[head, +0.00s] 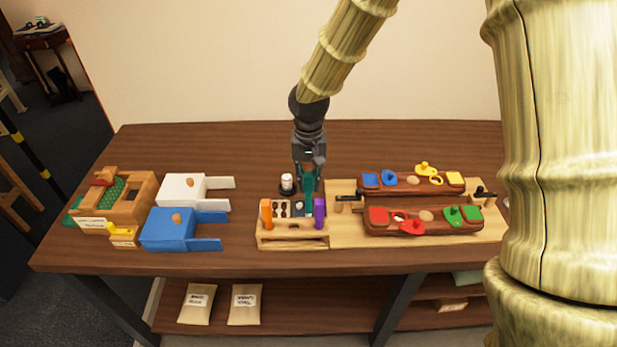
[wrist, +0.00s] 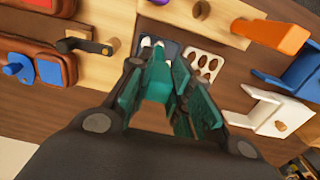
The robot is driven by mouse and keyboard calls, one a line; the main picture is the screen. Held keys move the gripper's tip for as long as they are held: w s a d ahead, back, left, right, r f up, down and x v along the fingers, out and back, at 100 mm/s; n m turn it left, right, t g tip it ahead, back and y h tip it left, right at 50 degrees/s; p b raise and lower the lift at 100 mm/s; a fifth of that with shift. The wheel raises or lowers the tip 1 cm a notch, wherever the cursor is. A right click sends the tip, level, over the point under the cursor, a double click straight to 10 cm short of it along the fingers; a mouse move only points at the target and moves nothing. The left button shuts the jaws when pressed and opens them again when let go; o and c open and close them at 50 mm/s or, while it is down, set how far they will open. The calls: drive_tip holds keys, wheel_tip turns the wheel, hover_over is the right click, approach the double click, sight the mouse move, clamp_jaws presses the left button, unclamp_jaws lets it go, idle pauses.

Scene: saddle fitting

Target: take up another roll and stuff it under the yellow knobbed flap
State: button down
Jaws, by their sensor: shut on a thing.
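The yellow knobbed flap (head: 425,169) is at the back edge of the rear brown saddle (head: 407,188), left of a yellow square (head: 455,179). I cannot tell what lies under the flap.
Orange (head: 266,214) and purple (head: 319,212) upright pieces stand on the rack. A front saddle (head: 400,230) carries red and green flaps. White and blue boxes (head: 168,228) stand left.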

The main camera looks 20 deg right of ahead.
drive_tip(key=shift+f, duration=0.75)
idle(0.7)
drive_tip(key=shift+f, duration=0.1)
idle(1.3)
drive_tip(key=shift+r+p, duration=2.75)
drive_tip(key=shift+r, duration=0.8)
